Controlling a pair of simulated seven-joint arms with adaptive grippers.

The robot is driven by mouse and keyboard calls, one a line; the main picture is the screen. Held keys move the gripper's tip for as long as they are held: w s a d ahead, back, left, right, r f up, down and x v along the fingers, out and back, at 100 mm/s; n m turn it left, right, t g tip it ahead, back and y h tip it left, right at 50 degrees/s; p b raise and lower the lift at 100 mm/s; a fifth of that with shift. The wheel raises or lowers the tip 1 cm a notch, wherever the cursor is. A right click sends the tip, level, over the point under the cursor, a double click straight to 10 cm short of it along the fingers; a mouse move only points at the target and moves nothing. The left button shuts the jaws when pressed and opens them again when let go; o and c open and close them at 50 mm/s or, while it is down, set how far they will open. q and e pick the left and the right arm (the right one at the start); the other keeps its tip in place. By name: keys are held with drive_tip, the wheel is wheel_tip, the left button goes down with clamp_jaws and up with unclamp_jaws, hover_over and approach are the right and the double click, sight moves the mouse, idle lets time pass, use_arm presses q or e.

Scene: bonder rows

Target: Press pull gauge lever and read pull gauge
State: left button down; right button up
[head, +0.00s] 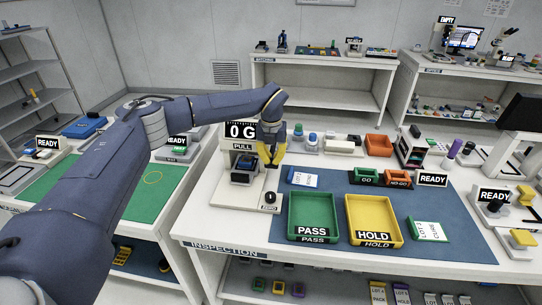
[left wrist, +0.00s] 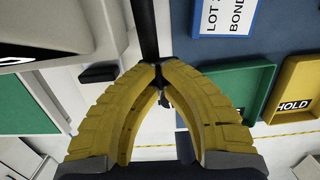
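The pull gauge (head: 243,178) stands at the left end of the white inspection bench, with a dark blue part in its middle. Its display (head: 241,131) reads 0 G, above a PULL label. My left gripper (head: 271,165) has yellow fingers and is just right of the gauge, above its base. In the left wrist view its fingertips (left wrist: 158,72) come together. A dark rod (left wrist: 147,30), seemingly the gauge's lever, runs down to the tips; I cannot tell whether they touch it. A black knob (head: 270,198) sits on the base below the gripper. My right gripper is out of view.
A green PASS tray (head: 313,228) and a yellow HOLD tray (head: 373,232) lie on the blue mat right of the gauge. A LOT card (head: 303,178) lies behind the PASS tray. GO and NO-GO bins (head: 397,179) stand farther back.

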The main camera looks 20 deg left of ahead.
use_arm(q)
drive_tip(key=shift+w+f, duration=0.1)
drive_tip(key=shift+f, duration=1)
drive_tip(key=shift+s+r, duration=0.2)
drive_tip(key=shift+r, duration=2.15)
drive_tip(key=shift+s+d+r, duration=0.1)
drive_tip(key=shift+r, duration=1.1)
drive_tip(key=shift+s+r, duration=0.1)
drive_tip(key=shift+r, duration=1.1)
wheel_tip(320, 180, up, 12)
hover_over(271, 165)
